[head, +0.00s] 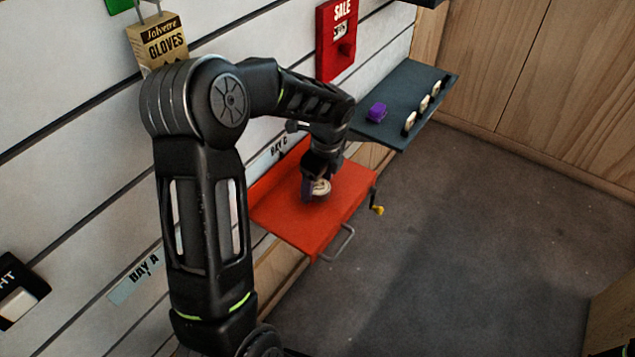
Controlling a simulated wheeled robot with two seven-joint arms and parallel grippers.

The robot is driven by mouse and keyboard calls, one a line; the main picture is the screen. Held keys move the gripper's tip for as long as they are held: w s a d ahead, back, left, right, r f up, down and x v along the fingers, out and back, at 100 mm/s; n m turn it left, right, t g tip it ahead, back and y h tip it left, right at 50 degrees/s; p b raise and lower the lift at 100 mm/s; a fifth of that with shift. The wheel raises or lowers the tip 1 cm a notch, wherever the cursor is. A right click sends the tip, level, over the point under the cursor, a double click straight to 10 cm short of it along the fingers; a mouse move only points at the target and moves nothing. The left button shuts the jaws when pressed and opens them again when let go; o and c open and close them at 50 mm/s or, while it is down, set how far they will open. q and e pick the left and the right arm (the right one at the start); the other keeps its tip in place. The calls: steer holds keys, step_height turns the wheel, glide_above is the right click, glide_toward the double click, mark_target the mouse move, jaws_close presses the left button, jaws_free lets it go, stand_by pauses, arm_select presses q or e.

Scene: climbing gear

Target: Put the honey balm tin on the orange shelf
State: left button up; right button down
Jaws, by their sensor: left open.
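The orange shelf (273,212) juts out from the slatted wall in the middle of the head view. My left gripper (315,188) reaches down over it from the wall side, with its fingers open. A small round pale tin (322,187), which looks like the honey balm tin, is at the fingertips, over the shelf surface. The fingers partly cover it, and its label is too small to read. I cannot tell for certain whether its underside touches the shelf. My right gripper is out of view.
A dark shelf (390,132) beyond holds a purple item (377,112) and several pale round items along its edge. A metal loop (338,245) and a yellow clip (377,209) hang by the orange shelf. Boxed gloves (158,40) and a red sale sign (336,38) are on the wall.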

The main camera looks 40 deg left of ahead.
mark_target(324, 189)
arm_select(q)
step_height(324, 189, up, 12)
steer(key=d+p, duration=0.1)
steer(key=shift+d+p, duration=0.35)
steer(key=shift+d, duration=0.05)
stand_by(0.6)
steer(key=s+d+f+n+h, duration=0.2)
steer(key=s+d+f+n, duration=0.15)
steer(key=d+f, duration=0.75)
steer(key=s+d+f+n+h, duration=0.25)
steer(key=d+f+n, duration=0.25)
steer(key=d+f, duration=0.6)
steer(key=s+d+f+n, duration=0.3)
steer(key=s+f+n, duration=0.2)
steer(key=s, duration=0.2)
steer(key=s+d+f+n+h, duration=0.1)
steer(key=s+d+f+n, duration=0.2)
steer(key=s+f+n, duration=0.3)
steer(key=shift+s+d+t, duration=0.2)
steer(key=shift+s+t, duration=0.2)
steer(key=shift+s, duration=0.5)
steer(key=shift+f, duration=0.1)
